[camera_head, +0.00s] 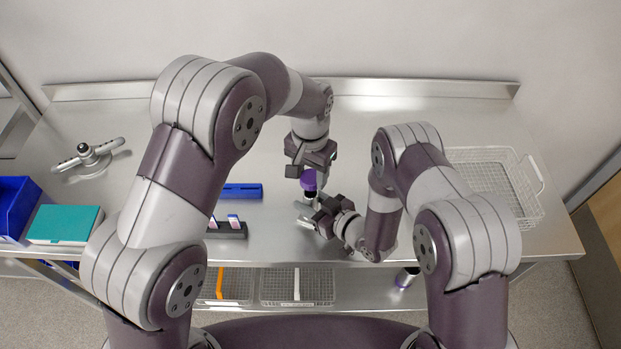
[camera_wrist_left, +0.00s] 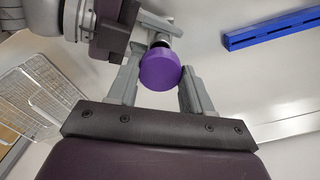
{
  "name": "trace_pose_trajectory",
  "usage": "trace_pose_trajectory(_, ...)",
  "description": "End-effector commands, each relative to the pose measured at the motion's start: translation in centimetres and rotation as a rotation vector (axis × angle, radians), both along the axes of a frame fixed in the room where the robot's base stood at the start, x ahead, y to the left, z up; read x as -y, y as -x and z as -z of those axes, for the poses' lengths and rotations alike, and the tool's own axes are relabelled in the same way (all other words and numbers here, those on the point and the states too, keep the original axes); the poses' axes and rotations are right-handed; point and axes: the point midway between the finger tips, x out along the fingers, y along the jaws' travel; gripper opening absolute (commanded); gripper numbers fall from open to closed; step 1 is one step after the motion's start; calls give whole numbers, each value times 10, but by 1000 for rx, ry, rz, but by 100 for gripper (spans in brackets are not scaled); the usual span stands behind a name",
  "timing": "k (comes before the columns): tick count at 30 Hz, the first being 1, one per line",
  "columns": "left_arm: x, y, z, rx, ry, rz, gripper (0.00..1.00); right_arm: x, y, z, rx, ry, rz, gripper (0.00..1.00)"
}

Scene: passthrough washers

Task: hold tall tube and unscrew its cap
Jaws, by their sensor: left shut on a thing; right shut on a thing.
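The tall tube (camera_head: 310,194) stands about upright near the front middle of the steel table, with a purple cap (camera_head: 309,180) on top. My left gripper (camera_head: 309,172) comes from above and is shut on the cap. In the left wrist view the purple cap (camera_wrist_left: 160,70) sits between its two fingers (camera_wrist_left: 162,85). My right gripper (camera_head: 312,212) reaches in from the right, lower down, and is shut on the tube's body. The grippers hide most of the tube, so I cannot tell whether its base touches the table or whether the cap is loose.
A blue rack (camera_head: 242,191) and a dark rack (camera_head: 228,230) with small upright pieces are left of the tube. A wire basket (camera_head: 495,170) is at the right. A teal box (camera_head: 65,225), blue bin (camera_head: 14,205) and grey three-armed device (camera_head: 88,157) are at the left. The back middle is clear.

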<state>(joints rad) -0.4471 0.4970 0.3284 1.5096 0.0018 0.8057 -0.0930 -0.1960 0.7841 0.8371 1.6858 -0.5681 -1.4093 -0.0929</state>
Motion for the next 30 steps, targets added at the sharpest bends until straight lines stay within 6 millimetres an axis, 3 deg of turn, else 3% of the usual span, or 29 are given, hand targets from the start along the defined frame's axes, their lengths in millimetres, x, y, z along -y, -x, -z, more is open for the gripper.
trace_pose_trajectory(7,0,0,-9,-1,-1,0,13,0,0,0,1,-1,0,0)
trace_pose_trajectory(8,0,0,-9,-1,-1,0,13,0,0,0,1,-1,0,49)
trace_pose_trajectory(10,0,0,-9,-1,-1,0,13,0,0,0,1,-1,0,71)
trace_pose_trajectory(22,0,0,-7,0,0,0,13,6,4,-2,2,1,3,72)
trace_pose_trajectory(30,0,0,2,0,0,0,13,43,40,-16,-1,-1,7,72)
